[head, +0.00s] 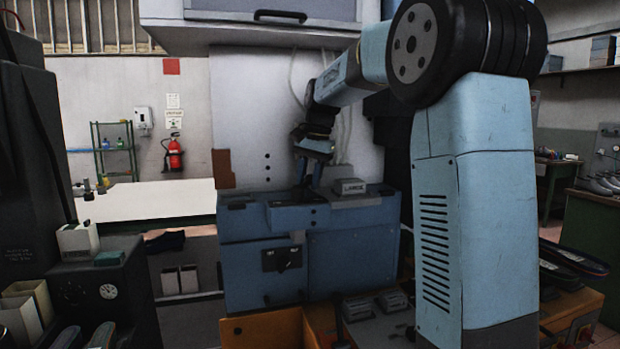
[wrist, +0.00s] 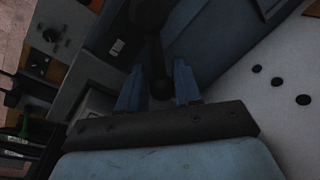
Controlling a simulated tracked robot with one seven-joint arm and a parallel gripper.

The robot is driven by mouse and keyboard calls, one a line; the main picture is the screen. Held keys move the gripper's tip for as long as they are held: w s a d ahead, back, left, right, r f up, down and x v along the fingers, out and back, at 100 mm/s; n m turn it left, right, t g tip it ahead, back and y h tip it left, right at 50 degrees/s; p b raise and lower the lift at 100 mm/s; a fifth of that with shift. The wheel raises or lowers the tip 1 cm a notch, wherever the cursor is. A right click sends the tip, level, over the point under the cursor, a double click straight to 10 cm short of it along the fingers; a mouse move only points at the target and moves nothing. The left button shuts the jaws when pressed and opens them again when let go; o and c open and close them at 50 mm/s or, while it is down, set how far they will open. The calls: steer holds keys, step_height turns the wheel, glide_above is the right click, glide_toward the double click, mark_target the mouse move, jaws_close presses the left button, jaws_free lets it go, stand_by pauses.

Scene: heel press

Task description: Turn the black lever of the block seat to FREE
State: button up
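The blue block seat (head: 262,235) stands in the middle of the head view. Its front carries a black plate (head: 283,259) with two small white labels, too small to read surely. My gripper (head: 311,180) points down just above the top of the seat. In the wrist view a black lever (wrist: 155,58) with a ball end runs between the two blue fingers of my gripper (wrist: 160,72). The fingers stand close on both sides of it, but the dark picture hides whether they touch it. I cannot read the lever's setting.
A grey block marked LARGE (head: 352,187) lies on the seat's top, right of my gripper. A pale panel (head: 240,125) with three dark holes rises behind. A cabinet (head: 270,35) hangs above. A dark machine (head: 105,290) stands at the left, and an orange box (head: 262,330) is in front.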

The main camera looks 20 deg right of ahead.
jaws_close()
